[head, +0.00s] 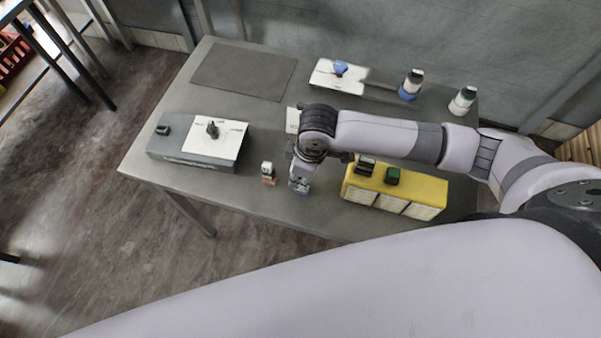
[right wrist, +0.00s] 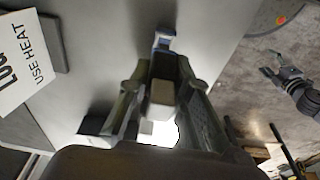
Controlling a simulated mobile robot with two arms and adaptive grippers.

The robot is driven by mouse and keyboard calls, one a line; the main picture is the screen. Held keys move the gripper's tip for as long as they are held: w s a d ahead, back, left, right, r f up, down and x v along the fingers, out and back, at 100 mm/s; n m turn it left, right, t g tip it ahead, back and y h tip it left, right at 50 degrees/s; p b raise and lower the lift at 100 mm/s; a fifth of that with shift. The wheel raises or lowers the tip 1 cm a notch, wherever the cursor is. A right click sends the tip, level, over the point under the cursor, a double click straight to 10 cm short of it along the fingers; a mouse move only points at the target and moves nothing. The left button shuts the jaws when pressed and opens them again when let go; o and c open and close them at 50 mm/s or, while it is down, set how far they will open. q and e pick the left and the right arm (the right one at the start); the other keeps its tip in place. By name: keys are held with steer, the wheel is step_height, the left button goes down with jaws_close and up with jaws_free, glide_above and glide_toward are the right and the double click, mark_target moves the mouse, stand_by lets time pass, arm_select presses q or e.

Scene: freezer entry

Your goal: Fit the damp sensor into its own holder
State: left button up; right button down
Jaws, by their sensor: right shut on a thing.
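My right gripper (head: 299,184) is low over the table's front edge, between the small white block with an orange-brown base (head: 268,171) and the yellow box. In the right wrist view its fingers (right wrist: 162,95) are shut on a small beige block (right wrist: 161,92), which I take for the damp sensor. A blue-and-white piece (right wrist: 164,41) shows just beyond the fingertips; I cannot tell whether the block touches it. My left gripper (right wrist: 273,70) appears small at the right of the wrist view, over the floor; its jaws are too small to read.
The yellow box (head: 422,190) carries a dark piece (head: 366,163) and a green piece (head: 392,176). A grey box (head: 190,158) with a white card stands left. Two capped bottles (head: 412,84) (head: 463,100) and a white board (head: 325,75) are at the back. A dark mat (head: 243,72) lies back left.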

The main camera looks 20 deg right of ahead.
steer(key=shift+f, duration=1.3)
steer(key=c, duration=1.4)
jaws_free()
steer(key=shift+o, duration=0.2)
steer(key=shift+r, duration=0.1)
steer(key=r, duration=0.4)
steer(key=d+r, duration=0.1)
steer(key=r, duration=0.2)
steer(key=s+r, duration=0.1)
steer(key=r, duration=0.3)
steer(key=shift+d+r, duration=0.2)
steer(key=shift+r, duration=0.1)
